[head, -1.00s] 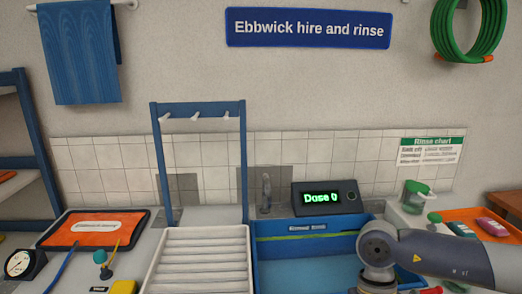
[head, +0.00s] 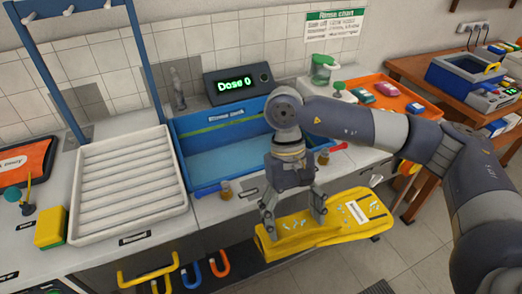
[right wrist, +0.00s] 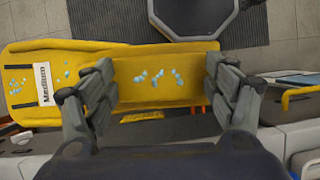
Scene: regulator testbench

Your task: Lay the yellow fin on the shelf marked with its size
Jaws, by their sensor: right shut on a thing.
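The yellow fin (head: 336,226) is held level in front of the bench's front edge, at the lower right of the head view. My right gripper (head: 294,221) is shut on it from above, a finger at each side edge. In the right wrist view the fin (right wrist: 150,98) lies between the two fingers (right wrist: 158,86). A white label (right wrist: 44,86) on it reads "Medium". Pale blue drops or specks dot its upper face. No size-marked shelf shows in the current views. My left gripper is not in view.
The blue rinse basin (head: 221,120) stands behind my gripper, with a "Dose 0" display (head: 237,84) above. A white ribbed rack (head: 130,180) and yellow sponge (head: 50,228) are left. Coloured hooks (head: 191,272) hang below the bench edge. An orange tray (head: 385,92) is at right.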

